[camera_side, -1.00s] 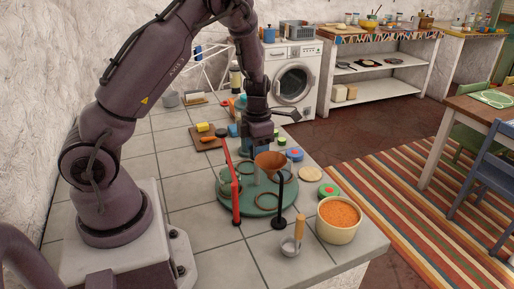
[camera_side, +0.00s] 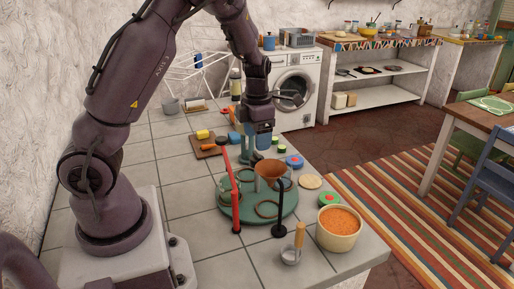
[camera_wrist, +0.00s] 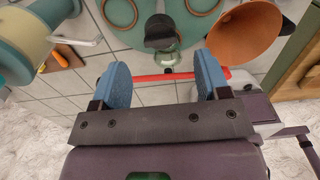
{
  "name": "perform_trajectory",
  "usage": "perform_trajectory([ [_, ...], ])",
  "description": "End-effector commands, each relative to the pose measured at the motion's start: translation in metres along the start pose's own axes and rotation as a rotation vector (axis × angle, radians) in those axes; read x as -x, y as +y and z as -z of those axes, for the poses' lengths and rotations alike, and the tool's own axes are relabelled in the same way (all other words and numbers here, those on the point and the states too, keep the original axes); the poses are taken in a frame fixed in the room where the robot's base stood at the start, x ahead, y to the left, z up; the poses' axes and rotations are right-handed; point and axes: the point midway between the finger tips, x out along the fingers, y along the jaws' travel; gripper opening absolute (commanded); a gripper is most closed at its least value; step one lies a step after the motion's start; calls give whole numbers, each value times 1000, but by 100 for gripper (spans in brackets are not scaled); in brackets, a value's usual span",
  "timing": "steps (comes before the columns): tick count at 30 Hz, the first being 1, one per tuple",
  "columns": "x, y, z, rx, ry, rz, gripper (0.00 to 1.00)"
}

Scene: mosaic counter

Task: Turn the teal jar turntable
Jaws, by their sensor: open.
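The teal turntable (camera_side: 290,208) lies flat on the tiled counter in the side view, bearing clear jars and brown rings. Its edge shows at the top of the wrist view (camera_wrist: 178,42). A red bent post (camera_side: 235,205) stands at its front left, and its red bar (camera_wrist: 165,77) crosses behind my fingers in the wrist view. A copper funnel (camera_side: 270,170) on a black stand (camera_side: 279,215) is over the turntable. My gripper (camera_side: 260,136) is above the counter, behind the turntable. In the wrist view my gripper (camera_wrist: 163,75) has its blue pads apart with nothing clearly held.
An orange-filled bowl (camera_side: 338,228) and a wooden-handled scoop (camera_side: 296,246) stand at the counter's front right. A teal spool-like object (camera_wrist: 25,40) is at left in the wrist view. Front-left tiles are clear.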

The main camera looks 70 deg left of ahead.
Motion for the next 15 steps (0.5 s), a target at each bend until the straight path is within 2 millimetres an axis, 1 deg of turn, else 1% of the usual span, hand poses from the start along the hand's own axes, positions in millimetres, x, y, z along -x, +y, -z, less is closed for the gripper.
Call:
perform_trajectory([
  [1,6,0,-1,-2,-3,-1,69],
  [3,13,0,-1,-2,-2,-1,69],
  [6,17,0,0,-1,0,-1,69],
  [14,19,0,0,1,1,-1,69],
  [15,19,0,0,1,1,-1,67],
])
